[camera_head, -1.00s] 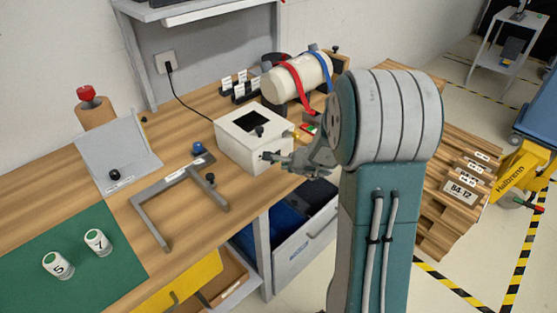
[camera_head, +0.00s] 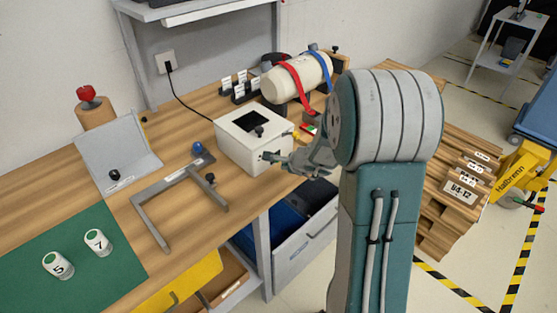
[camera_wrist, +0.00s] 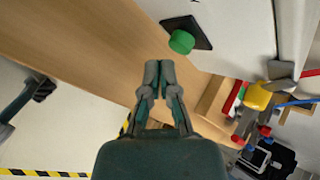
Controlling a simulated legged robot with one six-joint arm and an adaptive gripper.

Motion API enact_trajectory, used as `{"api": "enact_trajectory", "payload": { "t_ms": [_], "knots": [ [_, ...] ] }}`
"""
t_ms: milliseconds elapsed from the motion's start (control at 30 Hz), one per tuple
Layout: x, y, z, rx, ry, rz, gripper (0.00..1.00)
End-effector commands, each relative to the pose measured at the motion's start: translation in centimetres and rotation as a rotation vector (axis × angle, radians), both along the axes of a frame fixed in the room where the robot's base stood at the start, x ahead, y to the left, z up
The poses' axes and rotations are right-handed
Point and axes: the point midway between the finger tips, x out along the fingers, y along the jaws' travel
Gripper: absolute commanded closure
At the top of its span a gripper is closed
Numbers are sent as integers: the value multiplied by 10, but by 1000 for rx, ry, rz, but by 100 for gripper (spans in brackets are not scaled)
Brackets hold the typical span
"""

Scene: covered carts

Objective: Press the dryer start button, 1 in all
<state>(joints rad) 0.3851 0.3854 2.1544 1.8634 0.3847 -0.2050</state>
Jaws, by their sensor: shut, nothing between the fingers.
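The dryer is a white box (camera_head: 232,154) with a dark opening in its top, standing on the wooden bench. Its green start button (camera_wrist: 181,41) sits on a dark square plate on a white face in the wrist view. My gripper (camera_wrist: 159,68) is shut and empty. In that picture its fingertips are just below and left of the button, with a visible gap. In the head view my gripper (camera_head: 279,159) is beside the box's front face, near the plate; the exact distance is hard to tell.
A green mat (camera_head: 118,262) holds two numbered cylinders. An open drawer (camera_head: 300,240) is below the bench.

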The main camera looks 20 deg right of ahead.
Motion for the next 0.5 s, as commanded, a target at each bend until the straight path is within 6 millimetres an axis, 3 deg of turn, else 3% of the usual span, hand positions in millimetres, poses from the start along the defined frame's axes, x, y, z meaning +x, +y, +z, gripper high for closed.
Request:
{"api": "enact_trajectory", "payload": {
  "t_ms": [500],
  "knots": [
    [7,3,2,0,0,0,100]
  ]
}}
